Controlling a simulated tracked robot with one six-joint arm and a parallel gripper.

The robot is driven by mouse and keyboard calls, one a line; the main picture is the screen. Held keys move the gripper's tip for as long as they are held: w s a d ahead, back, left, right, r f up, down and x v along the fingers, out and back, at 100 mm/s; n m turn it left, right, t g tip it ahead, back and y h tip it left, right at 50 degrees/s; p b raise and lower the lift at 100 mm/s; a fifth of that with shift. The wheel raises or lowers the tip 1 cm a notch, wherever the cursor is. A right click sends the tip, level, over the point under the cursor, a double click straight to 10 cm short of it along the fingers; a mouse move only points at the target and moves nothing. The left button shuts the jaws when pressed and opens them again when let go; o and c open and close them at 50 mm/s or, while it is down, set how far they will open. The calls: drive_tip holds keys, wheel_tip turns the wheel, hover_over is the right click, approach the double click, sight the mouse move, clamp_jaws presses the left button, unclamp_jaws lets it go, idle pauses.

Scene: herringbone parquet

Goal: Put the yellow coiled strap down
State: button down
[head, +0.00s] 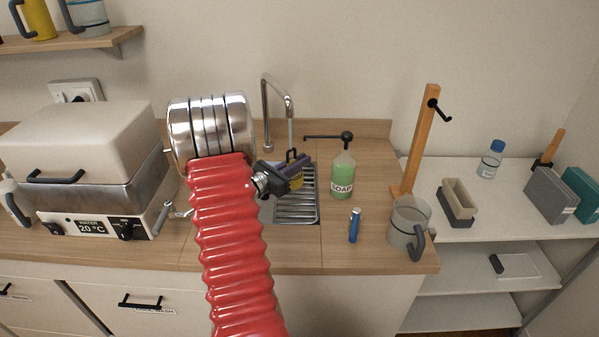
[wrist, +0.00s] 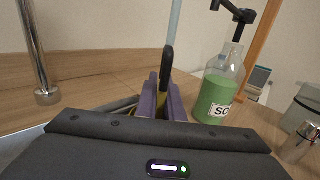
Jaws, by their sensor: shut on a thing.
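My gripper (head: 300,167) is over the sink in the head view, its purple fingers closed on the yellow coiled strap (head: 296,182). Only a small part of the strap shows, with a dark loop rising above the fingers. In the wrist view the purple fingers of my gripper (wrist: 165,88) stand close together around a sliver of the yellow strap (wrist: 159,108), and most of it is hidden. I cannot tell whether the strap touches anything below.
A green soap bottle (head: 343,176) stands just right of the sink (head: 305,212). A blue marker-like cylinder (head: 354,225) and a grey jug (head: 408,222) are further right on the counter. A tap (head: 288,104) rises behind. A water bath (head: 85,165) stands left. Bare counter lies between bottle and jug.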

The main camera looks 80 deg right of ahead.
drive_tip(key=shift+f, duration=1.85)
drive_tip(key=shift+f, duration=0.1)
drive_tip(key=c, duration=1.9)
unclamp_jaws()
drive_tip(key=shift+w+a, duration=0.1)
drive_tip(key=shift+a, duration=0.05)
drive_tip(key=v, duration=1.1)
drive_tip(key=shift+w+a, duration=0.15)
drive_tip(key=shift+a, duration=0.15)
